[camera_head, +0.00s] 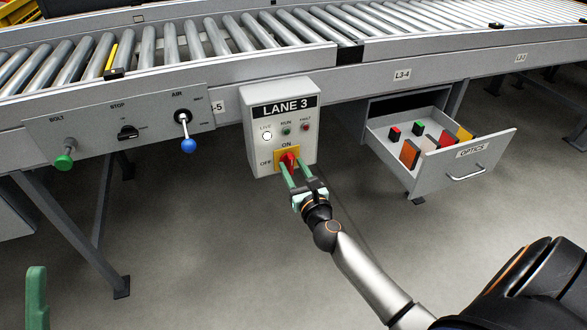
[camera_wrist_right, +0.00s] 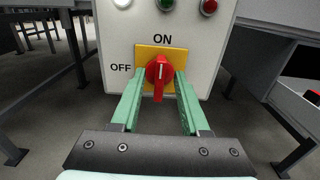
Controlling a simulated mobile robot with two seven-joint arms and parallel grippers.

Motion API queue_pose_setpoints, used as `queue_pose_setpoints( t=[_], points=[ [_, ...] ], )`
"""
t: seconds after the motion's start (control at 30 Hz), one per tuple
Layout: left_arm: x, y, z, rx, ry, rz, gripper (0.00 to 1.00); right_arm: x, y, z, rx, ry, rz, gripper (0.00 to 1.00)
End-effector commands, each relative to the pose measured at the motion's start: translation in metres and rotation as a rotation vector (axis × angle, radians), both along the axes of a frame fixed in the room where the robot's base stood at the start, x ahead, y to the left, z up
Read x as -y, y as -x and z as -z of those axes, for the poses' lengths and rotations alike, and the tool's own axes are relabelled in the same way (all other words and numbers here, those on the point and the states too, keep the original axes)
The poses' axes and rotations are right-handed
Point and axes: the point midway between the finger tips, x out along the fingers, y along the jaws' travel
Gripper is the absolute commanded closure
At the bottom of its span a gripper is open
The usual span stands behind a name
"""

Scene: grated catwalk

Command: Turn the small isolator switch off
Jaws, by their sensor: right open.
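The isolator switch is a red rotary handle (camera_head: 288,160) on a yellow plate, low on the grey LANE 3 box (camera_head: 257,103). In the right wrist view the handle (camera_wrist_right: 160,72) stands upright, its white mark pointing up at ON; OFF is printed to the left. My right gripper (camera_head: 289,172) is open, its green fingers reaching to the plate on either side of the handle. In the wrist view a gap shows between the handle and the gripper fingers (camera_wrist_right: 157,82); contact cannot be told. A green finger of my left gripper (camera_head: 36,298) shows at the lower left.
The box's white LIVE lamp (camera_head: 267,136) looks lit. A panel left of it carries a green BOLT knob (camera_head: 64,161), a black STOP switch (camera_head: 128,132) and a blue-tipped AIR lever (camera_head: 188,145). An open OPTICS drawer (camera_head: 462,170) juts out at right. Roller conveyor runs above.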

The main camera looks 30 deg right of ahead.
Motion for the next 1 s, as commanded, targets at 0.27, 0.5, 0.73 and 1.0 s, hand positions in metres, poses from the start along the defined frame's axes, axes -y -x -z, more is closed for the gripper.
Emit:
queue_pose_setpoints(
  t=[0.27,0.5,0.73,1.0],
  points=[
    [0.0001,-0.0001,0.0002,-0.001,0.000,0.000,0.50,-0.0001,0.0002,-0.0001,0.000,0.001,0.000,0.71],
    [0.0002,-0.0002,0.0003,-0.002,0.000,0.000,0.50,-0.0003,0.0003,-0.0001,0.000,0.001,-0.001,0.98],
    [0.0003,-0.0001,0.0003,-0.003,0.001,0.001,0.50,-0.0003,0.0003,0.0000,0.000,0.001,-0.001,1.00],
    [0.0004,0.0000,0.0000,-0.002,0.002,0.002,0.50,-0.0003,0.0004,0.0000,-0.001,0.003,-0.001,1.00]
  ],
)
